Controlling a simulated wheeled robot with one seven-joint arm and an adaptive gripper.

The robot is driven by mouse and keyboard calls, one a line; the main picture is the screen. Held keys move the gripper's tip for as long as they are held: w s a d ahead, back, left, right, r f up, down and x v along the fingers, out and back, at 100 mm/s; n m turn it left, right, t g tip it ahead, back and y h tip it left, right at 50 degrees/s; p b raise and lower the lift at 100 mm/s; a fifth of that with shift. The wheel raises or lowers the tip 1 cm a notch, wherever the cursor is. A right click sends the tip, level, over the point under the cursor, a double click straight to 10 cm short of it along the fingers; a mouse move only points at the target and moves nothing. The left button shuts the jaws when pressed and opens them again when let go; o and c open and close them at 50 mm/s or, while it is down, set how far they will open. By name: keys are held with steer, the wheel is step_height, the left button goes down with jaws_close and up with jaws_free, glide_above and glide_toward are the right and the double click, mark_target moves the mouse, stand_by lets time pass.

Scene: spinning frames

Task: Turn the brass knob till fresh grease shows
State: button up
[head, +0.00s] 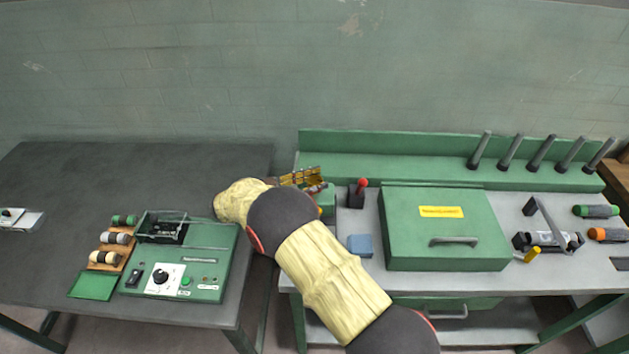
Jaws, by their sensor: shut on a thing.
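My arm, with pale yellow sleeves and dark joints, reaches up from the bottom and bends over the gap between the two benches. It covers my gripper, so neither the fingers nor what they hold can be made out. Beside the dark joint, a small green housing (327,200) stands at the left end of the right bench. Brass-coloured parts (301,177) show just behind the joint, partly covered by it. The brass knob cannot be told apart there, and no grease can be made out.
A red-topped lever (361,187) and a blue block (360,245) are close right of my arm. A green lidded box (445,228) fills the right bench's middle. A green control unit (185,262) with bobbins beside it is on the dark left table (65,190), whose back is clear.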

steer(key=shift+r, duration=0.15)
steer(key=o, duration=1.2)
steer(key=shift+d, duration=0.1)
steer(key=shift+c, duration=0.2)
steer(key=v, duration=1.2)
